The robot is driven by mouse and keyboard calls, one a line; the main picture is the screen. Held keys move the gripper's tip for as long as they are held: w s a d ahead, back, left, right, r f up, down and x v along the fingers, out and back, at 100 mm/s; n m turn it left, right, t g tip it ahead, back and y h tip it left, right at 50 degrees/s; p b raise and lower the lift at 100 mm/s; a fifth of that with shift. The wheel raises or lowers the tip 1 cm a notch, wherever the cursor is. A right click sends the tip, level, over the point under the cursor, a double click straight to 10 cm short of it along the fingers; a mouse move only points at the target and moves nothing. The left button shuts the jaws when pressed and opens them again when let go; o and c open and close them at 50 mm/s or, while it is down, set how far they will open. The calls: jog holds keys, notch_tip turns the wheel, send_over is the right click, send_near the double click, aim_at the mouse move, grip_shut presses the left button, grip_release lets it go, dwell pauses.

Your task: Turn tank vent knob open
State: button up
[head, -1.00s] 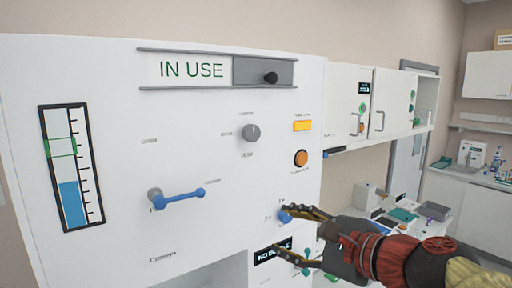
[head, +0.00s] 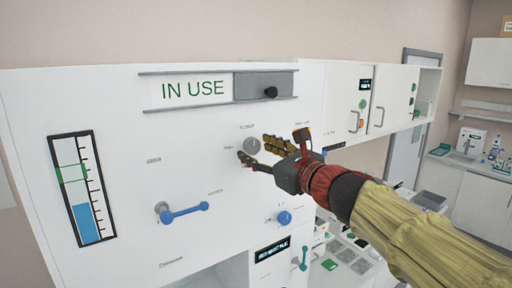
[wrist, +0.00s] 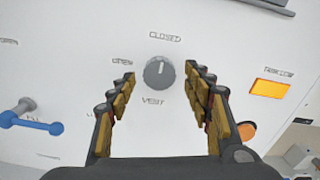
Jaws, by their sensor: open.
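The tank vent knob (head: 251,146) is a round grey dial on the white panel, partly behind my gripper in the head view. In the wrist view the knob (wrist: 159,73) sits between and beyond my fingertips, with "CLOSED" above it, "OPEN" to its left and "VEST"-like lettering, probably VENT, below. Its pale pointer line points up toward "CLOSED". My gripper (wrist: 160,85) is open, with one finger on each side of the knob. It also shows in the head view (head: 258,150). I cannot tell whether the fingers touch the knob.
A blue lever (head: 184,213) on a grey pivot is lower left, and a blue knob (head: 284,218) is below my gripper. An orange light (wrist: 270,88) and an orange round button (wrist: 246,131) are right of the knob. A level gauge (head: 83,188) is at far left.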

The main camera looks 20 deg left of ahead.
jog(key=shift+w+a, duration=0.4)
jog(key=shift+a, duration=0.1)
jog(key=c, duration=0.4)
jog(key=c, duration=0.7)
jog(key=shift+c, duration=0.3)
